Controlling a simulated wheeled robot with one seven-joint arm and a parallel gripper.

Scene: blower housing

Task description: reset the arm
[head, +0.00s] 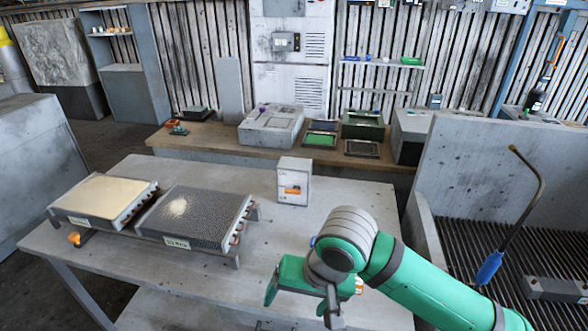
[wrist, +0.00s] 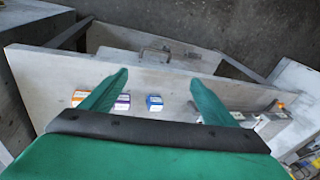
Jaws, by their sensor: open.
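My green arm reaches in from the lower right in the head view. My gripper (head: 298,298) hangs over the front right part of the grey table (head: 240,265). In the wrist view my gripper (wrist: 160,92) shows two green fingers spread wide apart with nothing between them. Beyond the fingers lie small labelled boxes on a pale surface: an orange and white one (wrist: 79,97), a purple and white one (wrist: 122,102) and a blue one (wrist: 154,103). They are apart from the fingers or partly behind the left one.
Two tray-like panels, one cream (head: 103,198) and one dark mesh (head: 196,217), lie on the table's left. A white box with an orange mark (head: 293,181) stands at the back. A hooked rod with a blue handle (head: 490,268) is at right. The table's middle is clear.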

